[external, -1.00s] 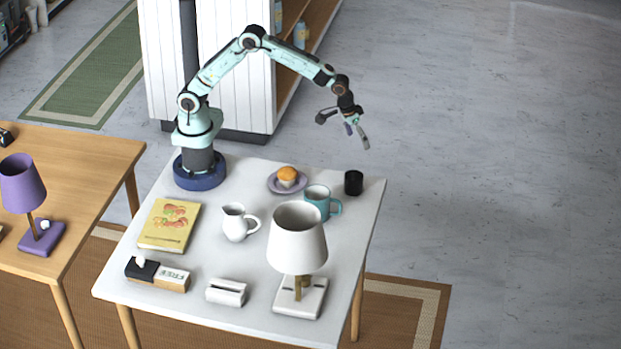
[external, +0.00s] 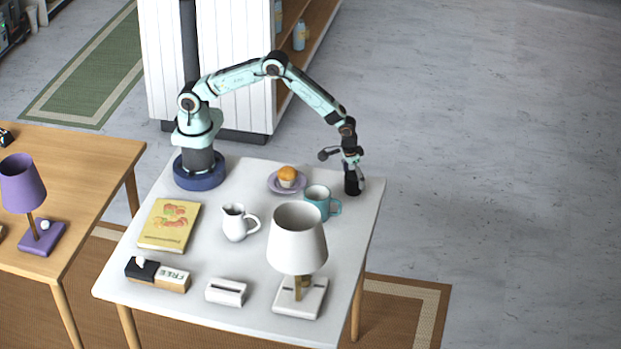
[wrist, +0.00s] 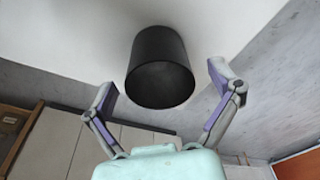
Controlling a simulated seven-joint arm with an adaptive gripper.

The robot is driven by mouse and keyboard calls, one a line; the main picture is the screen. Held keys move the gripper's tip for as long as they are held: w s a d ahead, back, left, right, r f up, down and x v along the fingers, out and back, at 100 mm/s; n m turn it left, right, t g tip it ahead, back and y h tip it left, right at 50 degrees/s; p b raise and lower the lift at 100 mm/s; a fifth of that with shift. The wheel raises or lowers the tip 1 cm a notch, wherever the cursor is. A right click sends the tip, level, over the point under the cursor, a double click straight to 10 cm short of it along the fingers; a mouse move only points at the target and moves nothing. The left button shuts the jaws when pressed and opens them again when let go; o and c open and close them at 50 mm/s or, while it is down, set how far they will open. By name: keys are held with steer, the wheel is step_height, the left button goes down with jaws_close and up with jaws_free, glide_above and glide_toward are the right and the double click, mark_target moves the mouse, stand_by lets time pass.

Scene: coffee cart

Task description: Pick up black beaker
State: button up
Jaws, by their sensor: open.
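The black beaker (external: 353,186) stands on the white table near its far right corner, partly covered by my gripper. In the wrist view the black beaker (wrist: 160,68) lies between and just beyond the two fingers, with its round end facing the camera. My gripper (external: 352,172) is right at the beaker in the external view, pointing down. In the wrist view my gripper (wrist: 163,82) is open, with a finger on each side and a gap visible between each finger and the beaker.
A teal mug (external: 318,204) stands close left of the beaker. A muffin (external: 287,176) sits on a purple plate (external: 272,189) farther left. A white pitcher (external: 234,224) and a white lamp (external: 297,240) stand nearer the front. The table's right edge (external: 377,205) is close to the beaker.

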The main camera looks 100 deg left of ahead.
steer(key=c, duration=1.3)
steer(key=shift+r, duration=0.1)
